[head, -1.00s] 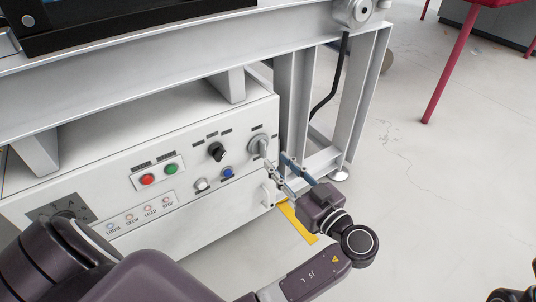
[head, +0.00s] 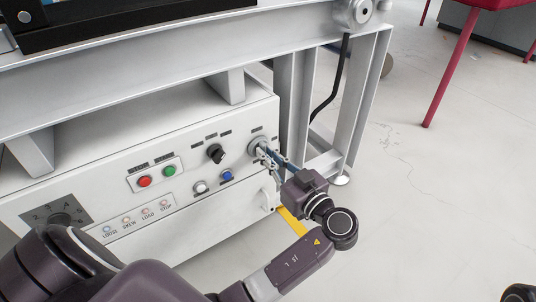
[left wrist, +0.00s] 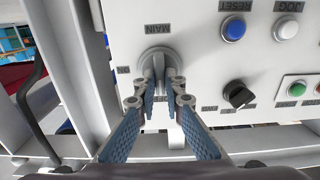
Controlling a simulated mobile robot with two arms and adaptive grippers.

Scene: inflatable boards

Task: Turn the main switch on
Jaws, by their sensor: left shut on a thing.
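The main switch (left wrist: 156,62) is a grey round rotary switch with a protruding handle, under the MAIN label in the left wrist view. In the head view the main switch (head: 256,144) is at the right end of the white control panel (head: 120,240). My left gripper (head: 266,154) is at the switch, its fingers on both sides of the handle. In the left wrist view the left gripper (left wrist: 161,88) is shut on the handle, and the fingertips hide part of it. My right gripper is not in view.
Near the switch are a black selector knob (head: 215,153), a blue button (head: 227,176), a white button (head: 200,187), a green button (head: 169,171) and a red button (head: 144,182). A grey metal frame (head: 330,110) stands right of the panel. Open floor lies farther right.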

